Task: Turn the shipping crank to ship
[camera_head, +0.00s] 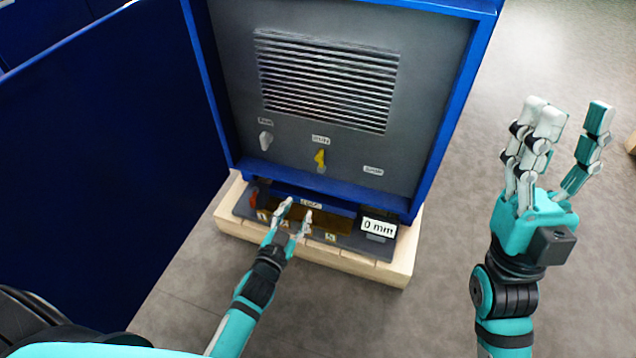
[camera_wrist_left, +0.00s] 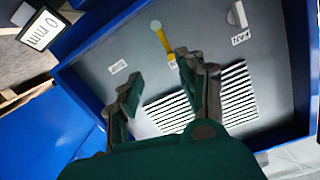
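A yellow crank handle (camera_head: 320,158) sits under the middle label on the grey panel. It also shows in the left wrist view (camera_wrist_left: 164,42), close to the tip of one finger. A pale grey knob (camera_head: 265,140) is further left on the panel; the wrist view shows it too (camera_wrist_left: 238,14). The small labels are too blurred to read surely. My left gripper (camera_head: 294,214) is open and empty, in front of the lower ledge and below the yellow handle. It also shows in the wrist view (camera_wrist_left: 158,75). My right gripper (camera_head: 567,125) is open, empty and raised at the right.
The blue-framed cabinet (camera_head: 457,95) stands on a wooden base (camera_head: 385,272). A "0 mm" display (camera_head: 378,227) is at the ledge's right end. A tall blue panel (camera_head: 90,170) blocks the left side.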

